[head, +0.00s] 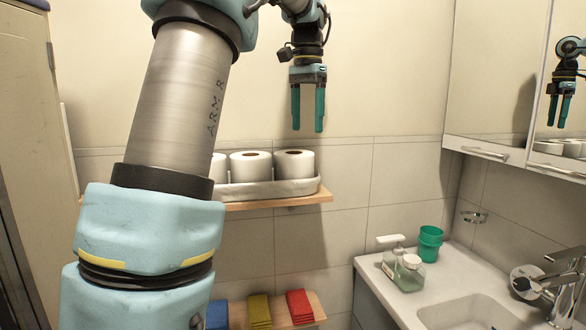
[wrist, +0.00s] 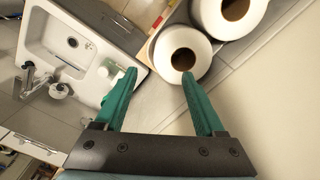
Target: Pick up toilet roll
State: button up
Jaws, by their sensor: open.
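Several white toilet rolls stand upright in a pale tray (head: 262,190) on a wooden wall shelf. The rightmost toilet roll (head: 295,164) and the one beside it (head: 250,166) show clearly in the head view; another is partly hidden behind my arm. My gripper (head: 308,128) points down, open and empty, above the rightmost roll and apart from it. In the wrist view, my green fingers (wrist: 160,84) are spread, with the end roll (wrist: 167,47) beyond their tips. A second roll (wrist: 212,15) is at the top edge.
The wall is close behind the shelf (head: 325,197). Folded blue, yellow and red cloths (head: 299,306) lie on a lower shelf. To the right are a sink counter (head: 440,275), soap bottles (head: 408,272), a green cup (head: 430,243) and a mirror cabinet (head: 490,80).

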aim_at(304, 155)
notch_tip(304, 155, down, 5)
jog(key=shift+f, duration=0.1)
jog(key=shift+a+f+p, duration=0.15)
jog(key=shift+f+p, duration=0.35)
jog(key=shift+f, duration=0.8)
jog(key=shift+a+f+p, duration=0.15)
jog(key=shift+f+p, duration=0.35)
jog(key=shift+f, duration=0.75)
grip_shut()
